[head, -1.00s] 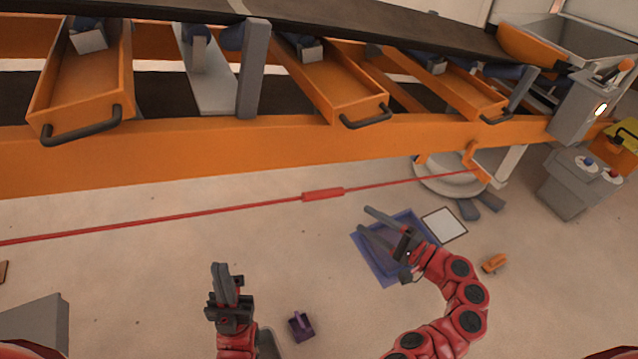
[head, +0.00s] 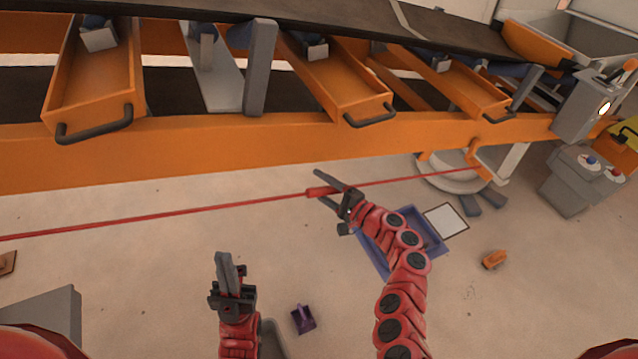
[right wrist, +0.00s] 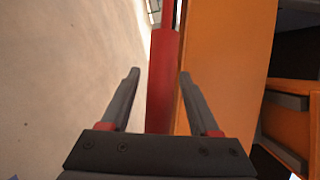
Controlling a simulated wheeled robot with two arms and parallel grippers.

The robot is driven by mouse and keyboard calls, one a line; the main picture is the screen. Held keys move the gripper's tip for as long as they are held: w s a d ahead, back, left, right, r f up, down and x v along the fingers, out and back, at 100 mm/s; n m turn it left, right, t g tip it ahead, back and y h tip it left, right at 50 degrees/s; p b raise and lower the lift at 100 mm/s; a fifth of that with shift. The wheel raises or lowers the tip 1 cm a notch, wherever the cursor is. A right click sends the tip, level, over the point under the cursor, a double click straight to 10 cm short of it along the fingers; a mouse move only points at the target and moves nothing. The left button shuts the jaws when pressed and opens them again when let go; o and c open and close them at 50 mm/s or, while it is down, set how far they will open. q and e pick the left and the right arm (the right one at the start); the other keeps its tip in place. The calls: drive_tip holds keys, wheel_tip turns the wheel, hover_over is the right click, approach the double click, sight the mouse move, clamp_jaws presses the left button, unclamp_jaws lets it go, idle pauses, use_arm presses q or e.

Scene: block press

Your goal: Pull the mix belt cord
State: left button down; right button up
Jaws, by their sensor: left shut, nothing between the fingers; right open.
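The red cord (head: 150,217) runs across the head view in front of the orange conveyor frame, with a thicker red handle (head: 318,192) near the middle. My right gripper (head: 322,188) is open at this handle, its fingers to either side of it in the picture. In the right wrist view the handle (right wrist: 162,85) lies between the two open fingers (right wrist: 157,75), and neither finger visibly touches it. The arm and fingers hide part of the handle in the head view. My left gripper (head: 224,262) is shut and empty, low over the floor, well away from the cord.
The orange conveyor frame (head: 220,140) with handled trays (head: 92,90) spans the scene behind the cord. A blue-purple tray (head: 432,240) and a white square (head: 446,220) lie on the floor. A grey button box (head: 568,185) stands at right. A purple object (head: 303,318) lies near my left gripper.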

drive_tip(key=shift+w+a, duration=0.15)
drive_tip(key=shift+a, duration=0.05)
clamp_jaws()
idle(0.3)
idle(1.1)
